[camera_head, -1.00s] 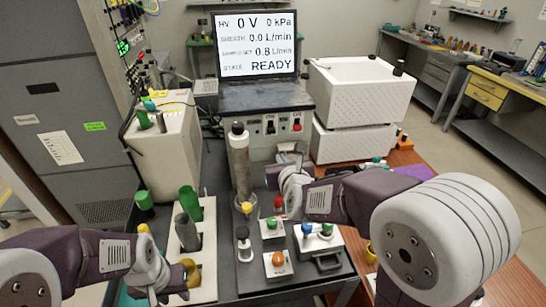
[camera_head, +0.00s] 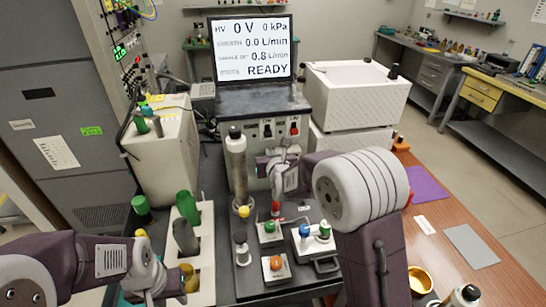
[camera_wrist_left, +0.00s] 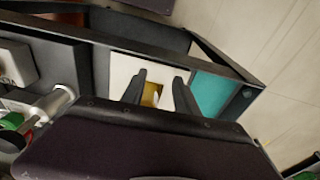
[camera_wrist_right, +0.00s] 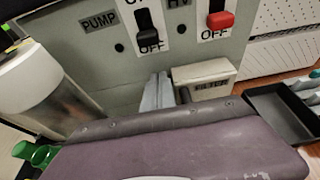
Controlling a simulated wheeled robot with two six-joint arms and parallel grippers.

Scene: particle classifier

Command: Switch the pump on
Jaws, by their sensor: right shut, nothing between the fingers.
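The pump switch is a black lever (camera_wrist_right: 148,25) under the top edge of the right wrist view, right of the "PUMP" label and leaning down towards the word OFF. It also shows small on the grey front panel in the head view (camera_head: 267,130). My right gripper (camera_wrist_right: 164,82) is shut and empty, with its tips just below the OFF label; I cannot tell how far they are from the panel. In the head view it (camera_head: 284,152) is in front of the panel. My left gripper (camera_wrist_left: 160,80) is open over the white rack (camera_wrist_left: 128,66), a yellow thing (camera_wrist_left: 151,94) showing between its fingers.
A red-capped HV switch (camera_wrist_right: 220,19) sits right of the pump switch. A pale filter block (camera_wrist_right: 210,78) is right of my right fingers. A metal cylinder (camera_head: 236,165) stands to their left. The screen (camera_head: 252,48) reads READY, 0 kPa. Button boxes (camera_head: 277,268) stand in front.

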